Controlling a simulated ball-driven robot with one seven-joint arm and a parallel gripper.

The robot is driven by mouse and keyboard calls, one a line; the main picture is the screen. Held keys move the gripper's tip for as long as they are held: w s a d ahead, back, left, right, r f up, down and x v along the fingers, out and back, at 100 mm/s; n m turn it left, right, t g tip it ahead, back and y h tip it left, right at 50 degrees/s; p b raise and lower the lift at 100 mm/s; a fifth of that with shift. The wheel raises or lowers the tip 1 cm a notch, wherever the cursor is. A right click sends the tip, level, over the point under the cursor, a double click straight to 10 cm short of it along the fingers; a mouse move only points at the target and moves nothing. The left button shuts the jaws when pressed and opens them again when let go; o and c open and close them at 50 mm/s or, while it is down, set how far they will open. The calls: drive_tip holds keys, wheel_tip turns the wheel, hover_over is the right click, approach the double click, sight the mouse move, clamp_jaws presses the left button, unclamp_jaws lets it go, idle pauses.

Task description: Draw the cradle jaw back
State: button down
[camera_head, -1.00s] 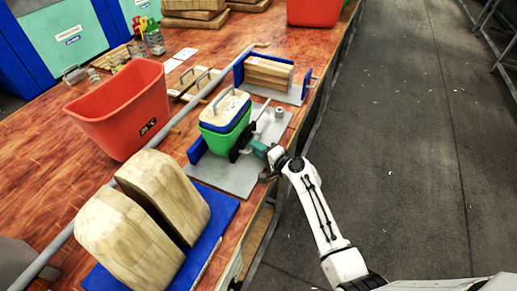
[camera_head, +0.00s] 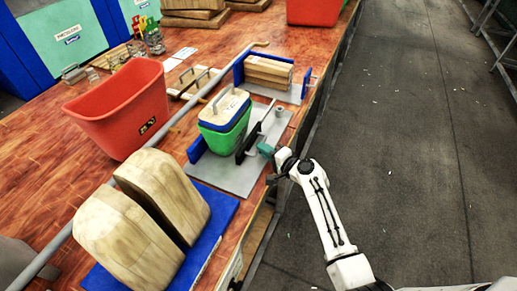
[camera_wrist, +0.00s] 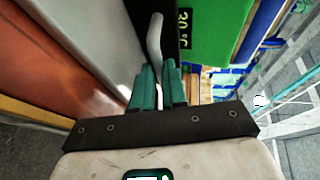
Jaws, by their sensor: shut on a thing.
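The cradle jaw (camera_head: 246,148) is a dark upright plate on the grey press base (camera_head: 237,178). It stands at the right side of a green tub (camera_head: 222,141) with a blue rim and a pale handled lid. My gripper (camera_head: 265,150) is at the jaw's right, low over the base's front edge. In the wrist view, my teal fingers (camera_wrist: 157,88) are closed about the lower end of a grey bent handle (camera_wrist: 155,38). The jaw's dark face (camera_wrist: 172,45) and the green tub (camera_wrist: 215,25) lie beyond. The exact finger contact is partly hidden.
A second press (camera_head: 279,92) with wooden blocks stands behind. Two large wooden blocks (camera_head: 130,230) rest on a blue base in front. A red bin (camera_head: 120,112) is on the left. The floor right of the bench is clear.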

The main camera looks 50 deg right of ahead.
drive_tip(key=s+d+b, duration=0.1)
drive_tip(key=s+d, duration=0.1)
drive_tip(key=s, duration=0.5)
drive_tip(key=shift+d, duration=0.3)
drive_tip(key=shift+f, duration=0.15)
drive_tip(key=c, duration=1.5)
unclamp_jaws()
drive_tip(key=shift+s, duration=0.1)
drive_tip(key=shift+o, duration=0.3)
drive_tip(key=s+r+b, duration=0.1)
drive_tip(key=s+r, duration=0.1)
drive_tip(key=s, duration=0.8)
drive_tip(key=shift+s+a+b, duration=0.25)
drive_tip(key=shift+b, duration=0.05)
